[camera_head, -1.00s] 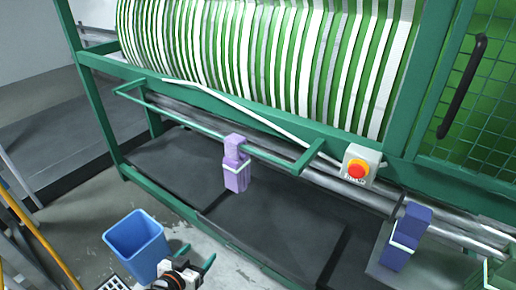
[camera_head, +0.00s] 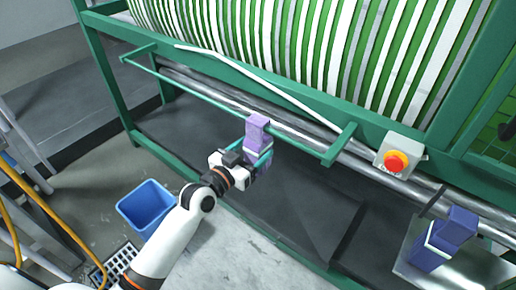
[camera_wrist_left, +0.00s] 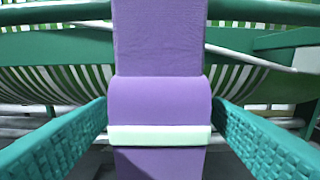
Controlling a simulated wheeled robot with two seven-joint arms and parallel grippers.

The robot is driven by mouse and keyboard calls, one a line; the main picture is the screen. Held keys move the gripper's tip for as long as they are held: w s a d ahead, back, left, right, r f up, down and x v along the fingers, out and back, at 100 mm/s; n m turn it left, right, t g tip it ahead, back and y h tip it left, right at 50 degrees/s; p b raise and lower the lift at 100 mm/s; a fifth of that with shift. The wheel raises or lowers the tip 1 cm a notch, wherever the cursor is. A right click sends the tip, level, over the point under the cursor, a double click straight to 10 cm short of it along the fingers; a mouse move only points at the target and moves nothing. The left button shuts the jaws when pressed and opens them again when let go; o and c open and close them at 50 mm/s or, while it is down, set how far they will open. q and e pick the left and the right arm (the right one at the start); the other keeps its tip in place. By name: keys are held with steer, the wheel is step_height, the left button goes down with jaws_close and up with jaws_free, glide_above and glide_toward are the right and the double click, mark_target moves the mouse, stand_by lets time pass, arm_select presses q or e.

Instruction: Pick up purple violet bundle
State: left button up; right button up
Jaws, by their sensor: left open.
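The purple violet bundle (camera_head: 257,130) hangs over the green rail at the front of the machine. In the left wrist view the bundle (camera_wrist_left: 158,50) fills the middle, with a pale band (camera_wrist_left: 158,134) around it. My left gripper (camera_head: 262,160) is at the bundle's lower part and hides some of it. My right gripper is not in view.
A darker purple-blue bundle (camera_head: 445,240) with a pale band is at the lower right. A red stop button (camera_head: 396,161) sits on the machine frame. A blue bin (camera_head: 147,208) stands on the floor. A green rail (camera_head: 215,105) runs along the machine's front.

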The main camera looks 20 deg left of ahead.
arm_select(q)
steer(key=x, duration=0.4)
steer(key=shift+r+p, duration=0.3)
steer(key=shift+p, duration=0.1)
steer(key=shift+w+f, duration=0.1)
steer(key=shift+w, duration=0.15)
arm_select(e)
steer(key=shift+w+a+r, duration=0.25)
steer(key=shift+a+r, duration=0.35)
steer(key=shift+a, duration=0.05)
arm_select(q)
steer(key=shift+s, duration=0.1)
steer(key=shift+c, duration=0.3)
steer(key=c, duration=1.1)
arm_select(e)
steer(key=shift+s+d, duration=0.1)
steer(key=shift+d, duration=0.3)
